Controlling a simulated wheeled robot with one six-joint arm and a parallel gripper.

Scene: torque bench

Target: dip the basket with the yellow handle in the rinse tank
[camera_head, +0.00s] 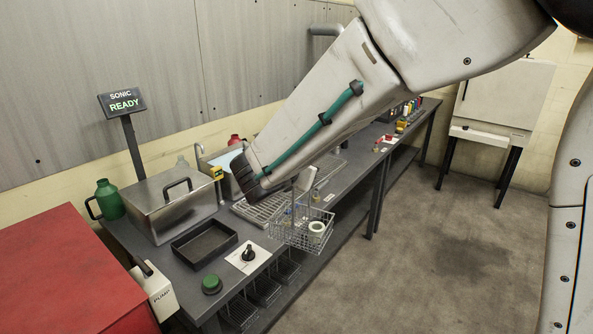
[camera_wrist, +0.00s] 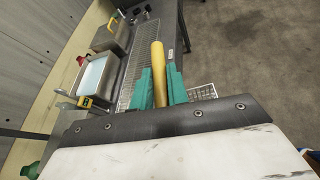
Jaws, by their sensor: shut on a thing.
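My gripper (camera_wrist: 160,84) shows its green fingers in the wrist view, shut on the yellow handle (camera_wrist: 157,55). In the head view my arm hides the fingers and the handle's top. The wire basket (camera_head: 298,234) hangs below, apart from the bench top, near its front edge. A white ring-shaped part (camera_head: 317,228) is in it. A corner of the basket (camera_wrist: 203,92) shows right of the fingers in the wrist view. An open steel tank with pale blue liquid (camera_wrist: 93,76), apparently the rinse tank, lies left of my gripper. In the head view it (camera_head: 229,160) is partly behind my arm.
A wire drain rack (camera_wrist: 136,62) lies between tank and gripper. A lidded steel box (camera_head: 170,205), black tray (camera_head: 204,243), dial panel (camera_head: 247,257) and green button (camera_head: 211,284) stand left on the bench. A sign reads "SONIC READY" (camera_head: 123,103). Floor at right is clear.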

